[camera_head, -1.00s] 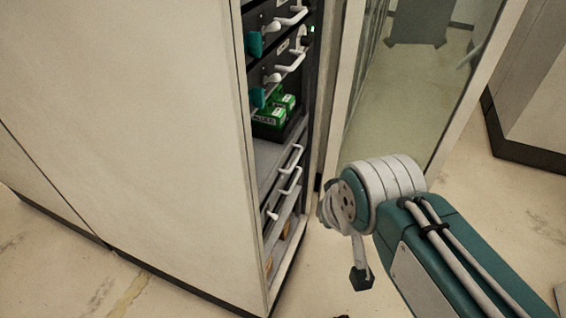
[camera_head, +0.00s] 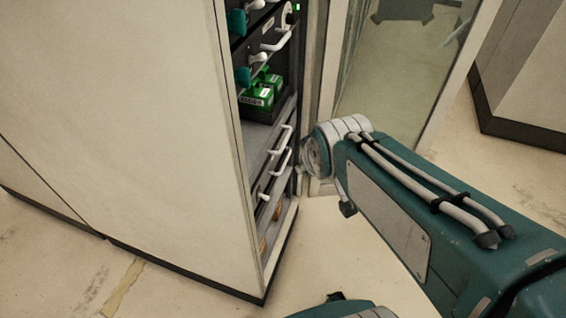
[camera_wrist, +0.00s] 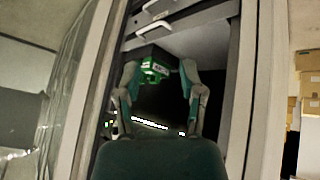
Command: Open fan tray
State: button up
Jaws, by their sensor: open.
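A tall pale cabinet (camera_head: 120,130) stands open on its narrow side in the head view. Inside are stacked units with white bar handles, upper ones (camera_head: 273,42) with teal latches and lower ones (camera_head: 280,145). I cannot tell which one is the fan tray; no label reads clearly. In the wrist view my gripper (camera_wrist: 160,85) is open and empty, its two fingers spread in front of the cabinet opening. A green box (camera_wrist: 153,68) shows between and beyond the fingers. In the head view my gripper is mostly hidden behind my wrist, right of the lower handles and apart from them.
Green boxes (camera_head: 258,92) sit on a dark shelf between the upper and lower units. A glazed cabinet door (camera_head: 385,100) stands open behind my arm. Another cabinet (camera_head: 545,90) is at the right. Bare floor (camera_head: 190,285) lies in front.

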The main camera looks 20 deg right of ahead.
jog(key=w+d+f+n+t, duration=0.4)
jog(key=w+f+n, duration=0.6)
jog(key=w+f, duration=0.45)
jog(key=n+t+y, duration=0.2)
jog(key=n, duration=0.2)
send_near(284, 163)
notch_tip(284, 163, up, 4)
jog(key=w+d, duration=0.1)
jog(key=w, duration=0.1)
jog(key=s+f+n+t+y, duration=0.1)
jog(key=s+f+n+t, duration=0.25)
jog(key=f, duration=0.35)
jog(key=shift+n+g, duration=0.25)
jog(key=shift+n, duration=0.1)
jog(key=w, duration=0.3)
jog(key=w+a+f, duration=0.1)
jog(key=w, duration=0.6)
jog(key=shift+w+a+f, duration=0.3)
jog(key=shift+a+f, duration=0.05)
grip_shut()
